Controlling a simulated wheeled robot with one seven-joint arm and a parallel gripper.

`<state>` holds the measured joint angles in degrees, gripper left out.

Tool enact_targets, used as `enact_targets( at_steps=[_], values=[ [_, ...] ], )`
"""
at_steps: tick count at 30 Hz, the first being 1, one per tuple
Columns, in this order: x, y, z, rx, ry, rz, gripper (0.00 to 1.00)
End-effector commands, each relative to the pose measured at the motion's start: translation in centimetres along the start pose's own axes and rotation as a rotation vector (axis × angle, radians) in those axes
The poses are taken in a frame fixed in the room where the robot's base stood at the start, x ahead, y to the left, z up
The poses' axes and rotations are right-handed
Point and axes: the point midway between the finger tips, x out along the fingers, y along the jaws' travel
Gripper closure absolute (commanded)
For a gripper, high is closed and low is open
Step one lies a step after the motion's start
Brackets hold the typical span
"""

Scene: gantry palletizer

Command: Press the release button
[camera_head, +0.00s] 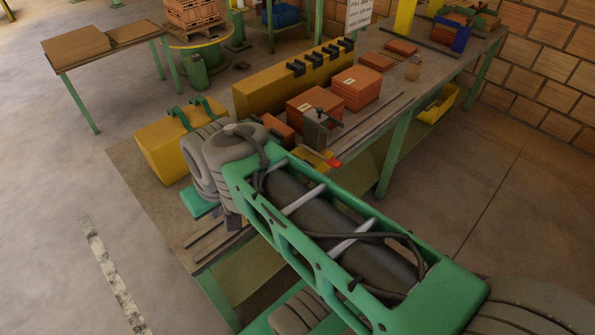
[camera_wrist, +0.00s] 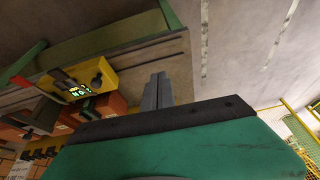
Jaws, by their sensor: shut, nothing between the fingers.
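A yellow control box (camera_wrist: 98,77) with dark round knobs, a small red part and small green-lit marks sits at the bench edge in the wrist view. I cannot tell which of its parts is the release button. My gripper (camera_wrist: 157,80) is shut and empty, its grey fingers together to the right of the box and apart from it in the picture. In the head view my arm hides most of that bench edge; a bit of yellow with a red piece (camera_head: 333,163) shows just behind the arm. The fingertips are not clear there.
The long bench (camera_head: 395,110) carries orange cartons (camera_head: 355,88), a long yellow beam (camera_head: 290,82) with black clips, and a yellow block (camera_head: 165,145) at its left end. A small metal device (camera_head: 316,128) stands close behind my arm.

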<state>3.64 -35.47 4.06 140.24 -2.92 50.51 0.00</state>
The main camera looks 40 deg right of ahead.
Motion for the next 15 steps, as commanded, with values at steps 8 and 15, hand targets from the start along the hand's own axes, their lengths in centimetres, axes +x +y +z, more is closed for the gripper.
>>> enact_targets(
  at_steps=[8,15],
  values=[
    [5.0,13.7,-7.8,0.326,0.122,-0.107,1.00],
    [6.9,27.1,-7.0,0.583,0.319,-0.207,1.00]
  ],
)
